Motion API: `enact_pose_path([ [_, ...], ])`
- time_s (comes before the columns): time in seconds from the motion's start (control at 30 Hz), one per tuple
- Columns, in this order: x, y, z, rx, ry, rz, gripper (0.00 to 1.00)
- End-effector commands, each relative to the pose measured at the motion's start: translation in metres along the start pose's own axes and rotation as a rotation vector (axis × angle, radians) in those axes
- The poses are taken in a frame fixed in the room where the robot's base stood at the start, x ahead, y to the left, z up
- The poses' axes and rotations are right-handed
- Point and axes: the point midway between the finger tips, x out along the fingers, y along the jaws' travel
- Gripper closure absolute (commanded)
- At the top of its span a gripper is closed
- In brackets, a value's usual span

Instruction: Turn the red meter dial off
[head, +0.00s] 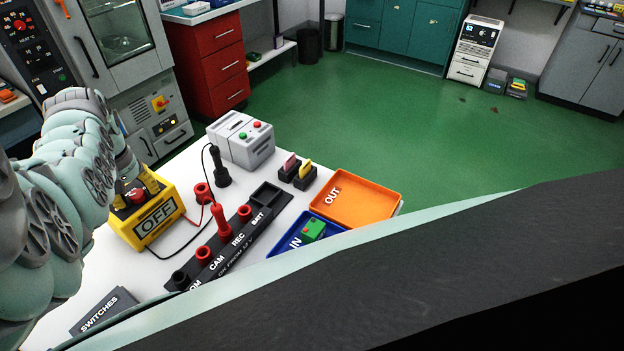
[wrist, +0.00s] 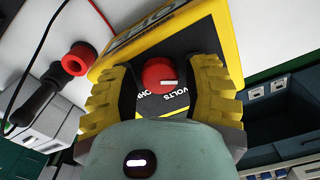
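The yellow meter (head: 172,217) stands on the white bench at the left in the head view, its front panel reading OFF. Its red dial (wrist: 158,75) shows in the middle of the wrist view, with a white pointer mark toward the right of that picture. VOLTS lettering lies beside it on the black face. My gripper (wrist: 162,88) is open, its yellow ribbed fingers on either side of the dial with small gaps visible. In the head view my gripper (head: 138,186) is over the meter's top and partly hides the dial.
Beside the meter are a red socket (head: 202,192) with leads, a black probe (head: 220,166), a labelled switch strip (head: 228,240) and a grey box (head: 241,139). An orange OUT tray (head: 378,200) and blue IN tray (head: 282,247) lie right.

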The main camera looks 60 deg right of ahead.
Motion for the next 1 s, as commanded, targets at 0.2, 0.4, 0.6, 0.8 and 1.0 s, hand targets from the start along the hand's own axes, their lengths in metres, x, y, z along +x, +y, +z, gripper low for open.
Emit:
enact_pose_path([
  [0.2, -0.001, 0.001, 0.0, 0.002, 0.001, 0.001, 0.34],
  [0.4, -0.002, 0.001, -0.001, 0.002, 0.001, 0.001, 0.34],
  [0.6, -0.01, 0.001, -0.002, 0.003, 0.004, 0.002, 0.34],
  [0.8, -0.033, 0.001, -0.001, 0.003, 0.005, 0.003, 0.34],
  [1.0, -0.067, 0.0, -0.001, 0.0, 0.005, 0.003, 0.34],
])
